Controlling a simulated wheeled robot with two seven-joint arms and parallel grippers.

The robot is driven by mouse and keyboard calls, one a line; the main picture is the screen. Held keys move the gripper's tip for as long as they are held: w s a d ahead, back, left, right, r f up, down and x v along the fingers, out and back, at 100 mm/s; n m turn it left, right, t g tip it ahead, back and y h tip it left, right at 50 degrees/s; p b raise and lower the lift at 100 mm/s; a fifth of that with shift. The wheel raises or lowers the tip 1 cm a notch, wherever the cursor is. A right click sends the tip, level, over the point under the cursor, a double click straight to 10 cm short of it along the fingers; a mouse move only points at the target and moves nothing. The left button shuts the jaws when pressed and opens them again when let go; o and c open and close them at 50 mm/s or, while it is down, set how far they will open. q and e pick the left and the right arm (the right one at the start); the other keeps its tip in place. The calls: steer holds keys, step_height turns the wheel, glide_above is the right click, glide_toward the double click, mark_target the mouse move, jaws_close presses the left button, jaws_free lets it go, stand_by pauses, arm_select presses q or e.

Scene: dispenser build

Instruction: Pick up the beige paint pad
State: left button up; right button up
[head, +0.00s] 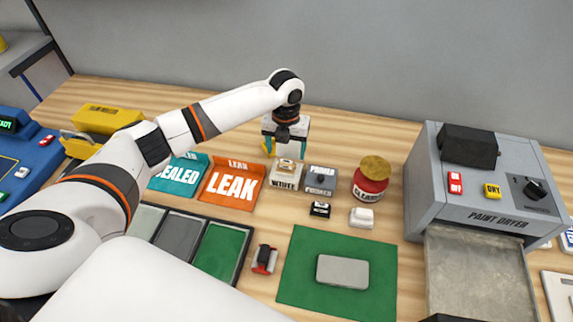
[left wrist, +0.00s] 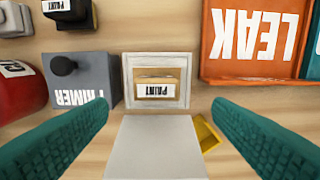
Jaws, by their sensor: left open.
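The beige paint pad (head: 286,164), a small block labelled PAINT, rests on top of a white block marked WHITE (head: 285,181). In the left wrist view the pad (left wrist: 158,87) lies within the white block's square top (left wrist: 130,73). My left gripper (head: 285,148) is over the far side of this block in the head view. The fingers do not touch the pad. My right gripper is not in view.
A grey PRIMER block (head: 320,181) stands close beside the white block. The orange LEAK tray (head: 231,184) is on its other side. A black pad (head: 320,209), a white pad (head: 362,217) and a red jar (head: 371,180) are nearby. A pale surface (left wrist: 155,150) and yellow piece (left wrist: 207,135) lie behind.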

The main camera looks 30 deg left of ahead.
mark_target(286, 161)
arm_select(q)
steer(key=f, duration=0.1)
steer(key=f+p, duration=0.1)
steer(key=f, duration=0.1)
steer(key=s+f, duration=0.1)
steer(key=shift+d+f, duration=0.15)
steer(key=shift+d, duration=0.2)
steer(key=shift+w+f, duration=0.1)
steer(key=shift+f, duration=0.3)
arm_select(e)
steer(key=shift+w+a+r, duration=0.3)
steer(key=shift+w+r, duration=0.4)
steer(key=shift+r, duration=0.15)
arm_select(q)
steer(key=shift+c, duration=0.4)
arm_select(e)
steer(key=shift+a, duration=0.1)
